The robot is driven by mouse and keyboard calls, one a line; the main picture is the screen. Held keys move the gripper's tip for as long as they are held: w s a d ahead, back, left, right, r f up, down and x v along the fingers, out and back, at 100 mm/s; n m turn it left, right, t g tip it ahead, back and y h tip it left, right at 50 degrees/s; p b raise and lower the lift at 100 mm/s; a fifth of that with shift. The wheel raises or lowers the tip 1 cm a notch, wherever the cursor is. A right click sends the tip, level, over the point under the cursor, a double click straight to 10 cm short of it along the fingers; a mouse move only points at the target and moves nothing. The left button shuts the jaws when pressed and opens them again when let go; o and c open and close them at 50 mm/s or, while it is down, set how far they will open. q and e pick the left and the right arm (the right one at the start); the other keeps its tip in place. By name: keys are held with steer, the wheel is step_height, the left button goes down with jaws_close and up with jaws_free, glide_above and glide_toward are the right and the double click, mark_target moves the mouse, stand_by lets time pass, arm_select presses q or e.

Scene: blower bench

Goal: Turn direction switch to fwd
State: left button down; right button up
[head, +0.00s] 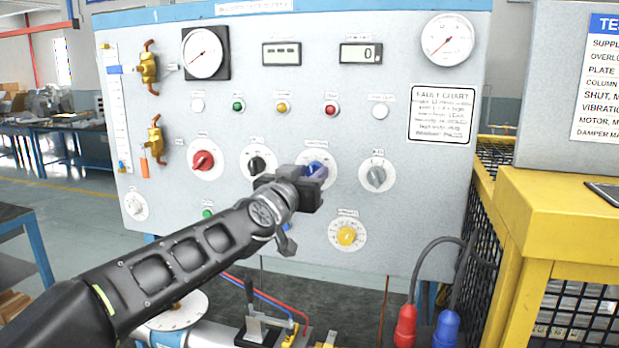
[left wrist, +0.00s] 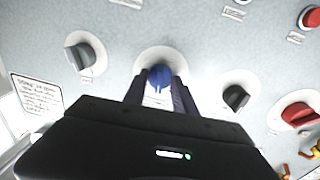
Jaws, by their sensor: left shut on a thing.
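A blue rotary knob (head: 314,168) on a white round dial sits in the middle row of the grey control panel (head: 300,120). My left gripper (head: 308,181) reaches it from below left and partly covers it. In the left wrist view my left gripper's fingers (left wrist: 159,92) stand on both sides of the blue knob (left wrist: 159,75) and are shut on it. The small label above the knob is too blurred to read, so I cannot tell its name or position. My right gripper is not in view.
Close by are a black knob (head: 257,164) to the left, a grey knob (head: 377,176) to the right and a yellow knob (head: 347,235) below. A red knob (head: 203,160) is farther left. A yellow frame (head: 545,205) stands at the right.

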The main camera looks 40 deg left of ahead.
arm_select(q)
steer(key=shift+f+n+b, duration=0.1)
steer(key=shift+n+b, duration=1.1)
steer(key=shift+n, duration=2.5)
steer(key=c, duration=1)
jaws_free()
steer(key=shift+s, duration=0.1)
steer(key=v, duration=0.7)
steer(key=shift+s+d+f, duration=0.15)
steer(key=shift+s+d, duration=0.05)
steer(key=shift+s, duration=0.05)
